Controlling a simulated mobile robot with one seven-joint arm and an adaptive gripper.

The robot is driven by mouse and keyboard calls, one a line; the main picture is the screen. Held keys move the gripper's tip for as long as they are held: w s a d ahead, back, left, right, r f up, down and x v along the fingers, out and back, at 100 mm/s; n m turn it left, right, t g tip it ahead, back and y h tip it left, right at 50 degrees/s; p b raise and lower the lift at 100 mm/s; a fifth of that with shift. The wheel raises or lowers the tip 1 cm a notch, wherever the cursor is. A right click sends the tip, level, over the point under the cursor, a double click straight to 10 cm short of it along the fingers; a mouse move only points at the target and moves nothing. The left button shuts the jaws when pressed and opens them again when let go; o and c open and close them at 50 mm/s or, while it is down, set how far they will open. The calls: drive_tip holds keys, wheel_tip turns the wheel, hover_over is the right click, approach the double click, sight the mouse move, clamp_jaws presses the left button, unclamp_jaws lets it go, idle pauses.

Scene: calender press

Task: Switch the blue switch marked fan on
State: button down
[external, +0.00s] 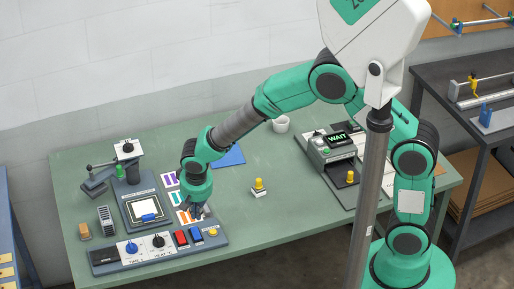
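The control panel (112,266) lies along the near left edge of the green table. A blue switch (196,236) sits on it, between a red switch (181,238) and a round yellow button (213,232). Its marking and its on or off position are too small to tell. My gripper (193,214) points down just behind and above the red and blue switches. I cannot tell whether it touches anything or how far its dark fingers are apart.
A blue knob (131,247) and a black knob (158,241) are on the panel's left part. A press (145,208) stands behind them. Coloured cards (171,180) lie by my wrist. A yellow-topped piece (258,187) stands mid-table. A machine showing WAIT (337,139) is farther right.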

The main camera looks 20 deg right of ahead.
sight(197, 227)
drive_tip(key=shift+b+x, duration=0.4)
drive_tip(key=shift+x, duration=2.25)
drive_tip(key=shift+p, duration=0.45)
